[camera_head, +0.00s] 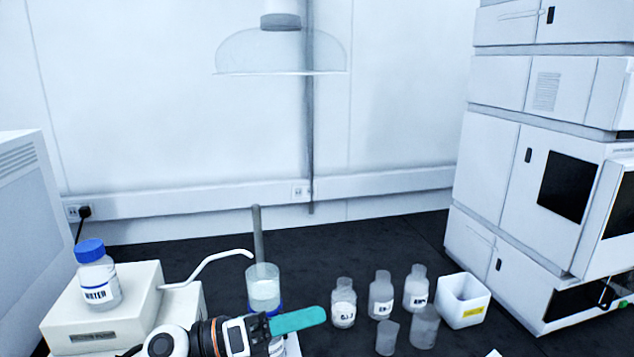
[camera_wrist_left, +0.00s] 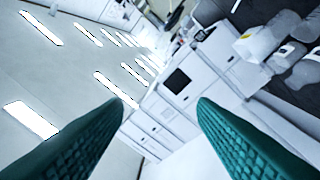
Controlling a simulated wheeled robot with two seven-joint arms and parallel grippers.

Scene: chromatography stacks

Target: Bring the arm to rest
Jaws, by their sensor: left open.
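My left gripper (camera_head: 298,320) comes in low at the bottom of the head view, with a teal finger pointing right, in front of the glass beaker (camera_head: 264,290). In the left wrist view the two teal fingers of my left gripper (camera_wrist_left: 160,104) stand wide apart with nothing between them. The wrist camera looks tilted across the room toward the white instrument stack (camera_wrist_left: 190,75). My right gripper is in neither view.
Several small labelled bottles (camera_head: 381,296), two small cups (camera_head: 387,338) and a white square container (camera_head: 462,301) stand right of the gripper. A blue-capped water bottle (camera_head: 98,277) stands on a white box (camera_head: 105,305) at left. Dark bench (camera_head: 375,245) is clear behind.

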